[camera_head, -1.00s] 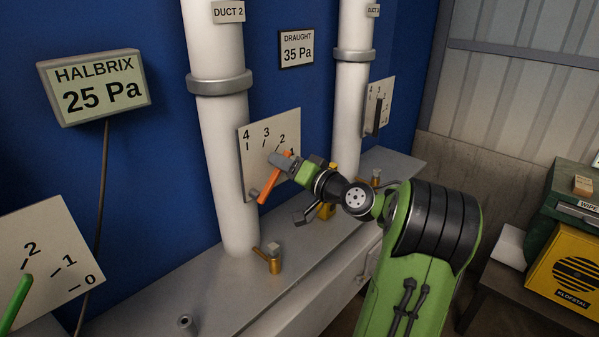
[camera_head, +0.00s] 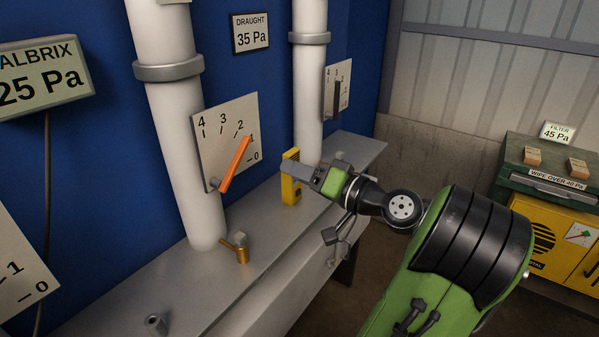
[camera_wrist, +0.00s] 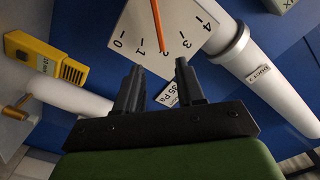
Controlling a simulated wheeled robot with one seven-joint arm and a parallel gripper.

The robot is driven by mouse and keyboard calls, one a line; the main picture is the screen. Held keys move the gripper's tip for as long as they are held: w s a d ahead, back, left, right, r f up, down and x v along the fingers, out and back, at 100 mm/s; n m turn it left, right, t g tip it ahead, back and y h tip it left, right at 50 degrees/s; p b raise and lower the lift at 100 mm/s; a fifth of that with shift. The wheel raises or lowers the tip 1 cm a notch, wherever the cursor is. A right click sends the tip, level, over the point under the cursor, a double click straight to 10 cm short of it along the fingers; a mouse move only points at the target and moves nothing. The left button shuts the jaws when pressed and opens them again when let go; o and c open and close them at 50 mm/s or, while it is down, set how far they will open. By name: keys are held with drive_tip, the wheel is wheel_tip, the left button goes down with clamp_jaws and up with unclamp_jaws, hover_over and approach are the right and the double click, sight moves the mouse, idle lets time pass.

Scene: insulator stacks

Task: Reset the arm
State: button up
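My gripper (camera_head: 290,167) is held out over the grey ledge, to the right of the DUCT 2 dial plate (camera_head: 210,150) and apart from it. In the wrist view its two fingers (camera_wrist: 157,85) stand apart with nothing between them. My arm reaches in from the lower right, bent.
A yellow meter (camera_head: 291,190) stands on the ledge (camera_head: 270,230) just behind my gripper. White ducts (camera_head: 180,130) rise from the ledge. A brass valve (camera_head: 240,250) sits in front. A yellow cabinet (camera_head: 560,245) stands at the right.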

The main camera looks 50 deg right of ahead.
idle(0.3)
drive_tip(key=w+a+f+n+g+y, duration=0.1)
drive_tip(key=w+a+f+n+g, duration=0.3)
drive_tip(key=a, duration=0.6)
drive_tip(key=w+a+f+n+g+y, duration=0.15)
drive_tip(key=w+a+f+g, duration=0.3)
drive_tip(key=a, duration=0.55)
drive_tip(key=s+a+f+n+g+h, duration=0.1)
drive_tip(key=s+a, duration=0.3)
drive_tip(key=s, duration=0.5)
drive_tip(key=s+a+f+n+g+h, duration=0.1)
drive_tip(key=s+a+n+g+h, duration=0.1)
drive_tip(key=s+a, duration=0.3)
drive_tip(key=s+g, duration=0.1)
drive_tip(key=s, duration=0.2)
drive_tip(key=shift+s, duration=0.35)
drive_tip(key=shift+a, duration=0.1)
